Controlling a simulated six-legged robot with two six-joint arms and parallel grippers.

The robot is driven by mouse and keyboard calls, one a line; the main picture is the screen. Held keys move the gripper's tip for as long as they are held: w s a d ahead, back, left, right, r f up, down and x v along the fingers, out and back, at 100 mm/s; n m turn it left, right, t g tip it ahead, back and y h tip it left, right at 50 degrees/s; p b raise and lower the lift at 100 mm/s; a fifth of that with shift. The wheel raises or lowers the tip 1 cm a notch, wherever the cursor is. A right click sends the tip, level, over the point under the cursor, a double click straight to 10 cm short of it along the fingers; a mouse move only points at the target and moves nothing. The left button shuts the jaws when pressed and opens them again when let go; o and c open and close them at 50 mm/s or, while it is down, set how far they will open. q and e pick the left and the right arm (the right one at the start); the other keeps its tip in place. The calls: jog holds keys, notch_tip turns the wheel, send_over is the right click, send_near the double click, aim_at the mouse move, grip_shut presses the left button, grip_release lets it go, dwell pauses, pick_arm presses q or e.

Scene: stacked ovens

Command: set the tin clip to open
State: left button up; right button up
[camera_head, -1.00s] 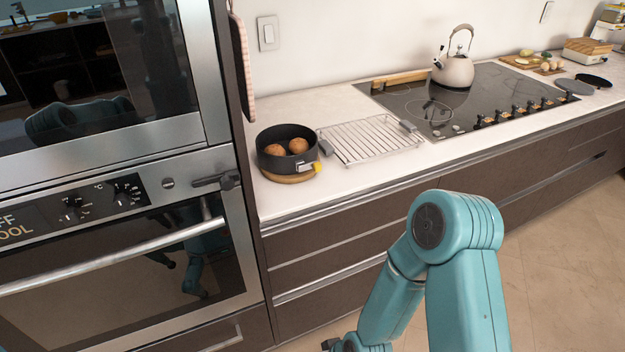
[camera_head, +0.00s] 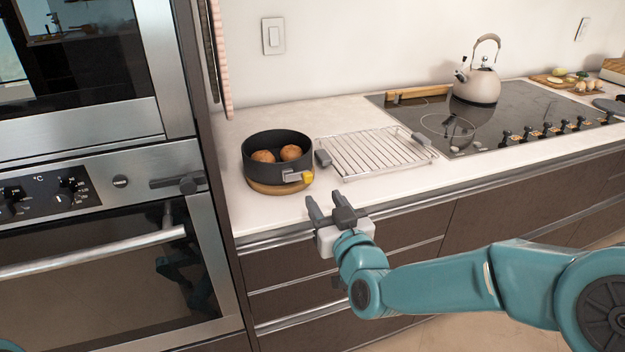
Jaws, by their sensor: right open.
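A dark round tin (camera_head: 263,144) stands on a wooden board (camera_head: 279,189) on the counter, with two brown round items (camera_head: 290,153) inside. The tin clip (camera_head: 292,176) is a small grey metal piece with a yellow end (camera_head: 308,176) on the tin's front right side. Whether the clip is open or closed is too small to tell. My right gripper (camera_head: 327,205) is open and empty in front of the counter edge, below and to the right of the clip, apart from it. My left gripper is not in view.
A wire rack (camera_head: 375,152) with grey end grips lies right of the tin. A hob (camera_head: 500,120) with a kettle (camera_head: 477,85) is further right. Stacked ovens (camera_head: 95,200) stand left, with a handle (camera_head: 95,250) and dark latch (camera_head: 178,184). The counter between tin and front edge is clear.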

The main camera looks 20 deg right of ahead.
aim_at(309, 178)
jog(key=w, duration=0.8)
jog(key=shift+w+a+p, duration=0.1)
jog(key=shift+a+p, duration=0.15)
jog(key=shift+p, duration=0.15)
